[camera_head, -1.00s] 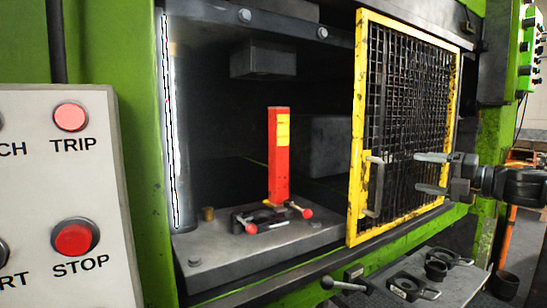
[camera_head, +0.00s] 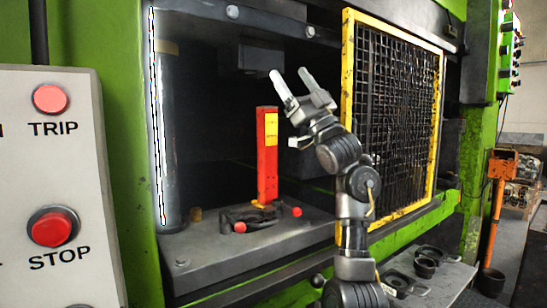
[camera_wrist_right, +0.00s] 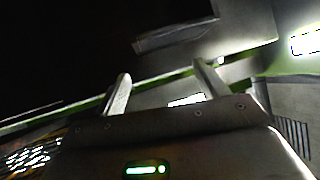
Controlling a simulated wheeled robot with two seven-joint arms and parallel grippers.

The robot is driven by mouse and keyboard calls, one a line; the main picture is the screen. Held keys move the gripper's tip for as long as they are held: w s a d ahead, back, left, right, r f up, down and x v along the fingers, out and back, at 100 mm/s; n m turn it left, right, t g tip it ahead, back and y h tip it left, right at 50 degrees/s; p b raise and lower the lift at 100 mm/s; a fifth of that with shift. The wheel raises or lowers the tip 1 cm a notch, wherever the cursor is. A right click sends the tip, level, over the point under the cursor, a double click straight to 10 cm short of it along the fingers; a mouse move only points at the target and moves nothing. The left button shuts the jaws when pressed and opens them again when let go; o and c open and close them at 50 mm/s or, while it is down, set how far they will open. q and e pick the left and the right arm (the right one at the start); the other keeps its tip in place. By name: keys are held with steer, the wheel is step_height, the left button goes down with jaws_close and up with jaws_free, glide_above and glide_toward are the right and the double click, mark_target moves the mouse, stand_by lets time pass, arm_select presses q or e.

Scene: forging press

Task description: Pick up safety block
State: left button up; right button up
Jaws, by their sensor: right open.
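The safety block is a red upright post (camera_head: 267,160) with a yellow label near its top. It stands inside the press opening, on the dark die plate, in the head view. My right gripper (camera_head: 294,82) is open and empty, raised in front of the press opening. In the picture it is above and to the right of the block's top. In the right wrist view my two fingers (camera_wrist_right: 160,78) are spread with nothing between them; I cannot make out the block there. My left gripper is not in view.
The yellow-framed mesh guard (camera_head: 347,75) stands right of the opening, partly behind my right arm. A die with red-knobbed handles (camera_head: 240,227) lies at the block's foot. A control panel (camera_head: 60,170) with TRIP and STOP buttons is at left. A shelf (camera_head: 450,280) holds dark tooling at lower right.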

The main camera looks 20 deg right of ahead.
mark_target(272, 138)
steer(key=w+d+f+m+g+h+p, duration=0.1)
steer(key=w+d+f+m+h+p, duration=0.15)
steer(key=w+m+h+p, duration=0.4)
steer(key=w+d+f+m+h+p, duration=0.1)
steer(key=w+f+m+h+p, duration=0.25)
steer(key=w+h+p, duration=0.4)
steer(key=w+f+g+p, duration=0.1)
steer(key=f+p, duration=0.1)
steer(key=w+f+g+p, duration=0.2)
steer(key=f+p, duration=0.1)
steer(key=w+f+n+g+p, duration=0.1)
steer(key=f+p, duration=0.1)
steer(key=p, duration=0.1)
steer(key=shift+w+d+f+y, duration=0.1)
steer(key=shift+w+f+y, duration=0.2)
steer(key=shift+y, duration=0.1)
steer(key=shift+f+g+p, duration=0.4)
steer(key=shift+f, duration=0.2)
steer(key=shift+w, duration=0.1)
